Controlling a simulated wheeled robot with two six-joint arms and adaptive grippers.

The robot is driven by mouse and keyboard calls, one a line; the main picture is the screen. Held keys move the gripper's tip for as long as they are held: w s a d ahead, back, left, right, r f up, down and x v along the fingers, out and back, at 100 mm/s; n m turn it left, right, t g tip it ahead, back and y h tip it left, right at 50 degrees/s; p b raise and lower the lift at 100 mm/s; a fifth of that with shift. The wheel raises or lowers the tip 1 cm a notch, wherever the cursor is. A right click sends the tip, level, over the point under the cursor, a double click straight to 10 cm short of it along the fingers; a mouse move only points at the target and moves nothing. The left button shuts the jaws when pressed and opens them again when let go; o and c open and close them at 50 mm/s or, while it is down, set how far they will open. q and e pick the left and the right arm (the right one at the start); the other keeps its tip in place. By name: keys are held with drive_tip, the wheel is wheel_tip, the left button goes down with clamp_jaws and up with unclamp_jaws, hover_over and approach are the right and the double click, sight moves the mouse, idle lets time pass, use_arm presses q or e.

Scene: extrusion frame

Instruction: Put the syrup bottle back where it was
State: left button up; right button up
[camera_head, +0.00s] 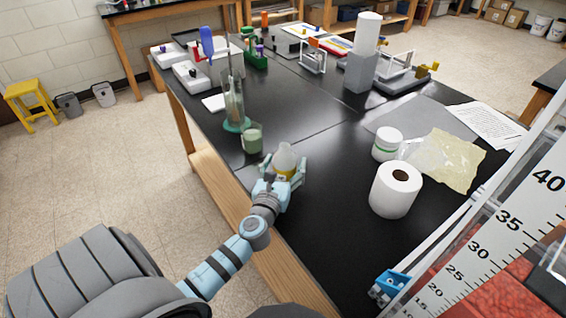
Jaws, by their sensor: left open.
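A small bottle with a pale, tapered top and a yellow band (284,163), which looks like the syrup bottle, is near the left edge of the black bench (335,245). My left gripper (283,173) is open, with one finger on each side of the bottle. The gripper hides the bottle's lower part, so I cannot tell whether the fingers touch it or whether its base rests on the bench. My right gripper is not in view.
A greenish jar (252,138) and a tall glass cylinder on a green base (234,108) stand just behind the bottle. A paper roll (396,190) and a white tub (387,144) stand to the right. A large ruler (505,225) crosses the right side.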

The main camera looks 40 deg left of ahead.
use_arm(q)
drive_tip(key=v, duration=1.2)
drive_tip(key=shift+r+b, duration=0.15)
drive_tip(key=shift+b, duration=0.2)
